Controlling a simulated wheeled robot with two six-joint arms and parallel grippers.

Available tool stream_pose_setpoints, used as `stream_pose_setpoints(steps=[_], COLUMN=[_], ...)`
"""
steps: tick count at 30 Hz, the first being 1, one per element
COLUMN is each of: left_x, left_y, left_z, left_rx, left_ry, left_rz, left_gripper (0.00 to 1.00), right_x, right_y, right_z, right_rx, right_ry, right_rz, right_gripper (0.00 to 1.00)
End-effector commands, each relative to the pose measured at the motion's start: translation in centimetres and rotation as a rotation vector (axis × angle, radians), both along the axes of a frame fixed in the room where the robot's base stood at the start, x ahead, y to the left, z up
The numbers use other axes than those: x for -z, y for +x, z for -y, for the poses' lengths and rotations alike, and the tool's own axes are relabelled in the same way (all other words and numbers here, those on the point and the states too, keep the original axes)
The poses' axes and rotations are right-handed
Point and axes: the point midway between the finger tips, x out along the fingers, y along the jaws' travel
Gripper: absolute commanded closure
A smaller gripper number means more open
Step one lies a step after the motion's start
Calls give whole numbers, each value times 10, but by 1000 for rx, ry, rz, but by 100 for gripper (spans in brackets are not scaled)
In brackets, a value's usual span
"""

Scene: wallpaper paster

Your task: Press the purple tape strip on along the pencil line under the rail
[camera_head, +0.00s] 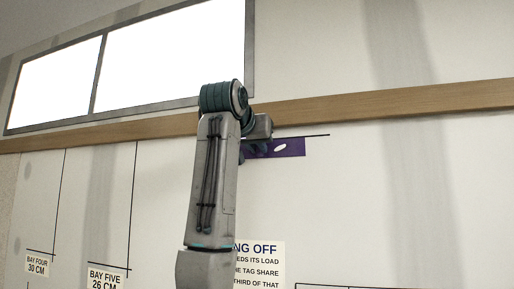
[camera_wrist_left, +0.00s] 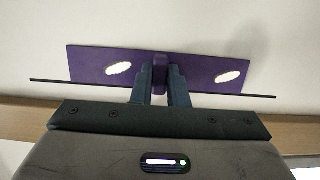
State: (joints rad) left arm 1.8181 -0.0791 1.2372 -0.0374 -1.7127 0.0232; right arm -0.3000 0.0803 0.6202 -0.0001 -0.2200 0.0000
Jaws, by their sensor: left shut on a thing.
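The purple tape strip (camera_wrist_left: 205,70) has two white oval marks and a raised purple grip piece (camera_wrist_left: 160,72) in its middle. My left gripper (camera_wrist_left: 161,88) is shut on that grip piece. In the head view the strip's right part (camera_head: 297,147) shows beside my left arm, which hides the rest. The dark pencil line (camera_head: 315,135) runs just above the strip, under the wooden rail (camera_head: 400,103). In the wrist view the line (camera_wrist_left: 258,96) runs along the strip's rail-side edge and extends past both ends. I cannot tell whether the strip touches the wall. My right gripper is not in view.
A bright window (camera_head: 170,60) is above the rail. A notice (camera_head: 262,268), partly hidden by my arm, is below the strip. The wall right of the strip is bare.

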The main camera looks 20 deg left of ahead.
Motion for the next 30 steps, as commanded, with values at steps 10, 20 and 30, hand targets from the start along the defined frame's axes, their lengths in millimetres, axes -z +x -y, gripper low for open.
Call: stream_pose_setpoints(steps=[10,20,30], left_x=[0,-1,-16], left_y=[0,-22,-86], left_z=[0,-1,-3], left_rx=[0,0,0], left_ry=[0,0,0], left_rz=[0,4,3], left_gripper=[61,61,61], right_x=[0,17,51], right_y=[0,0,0], right_z=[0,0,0], right_rx=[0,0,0], right_ry=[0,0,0], right_rz=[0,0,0], right_gripper=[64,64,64])
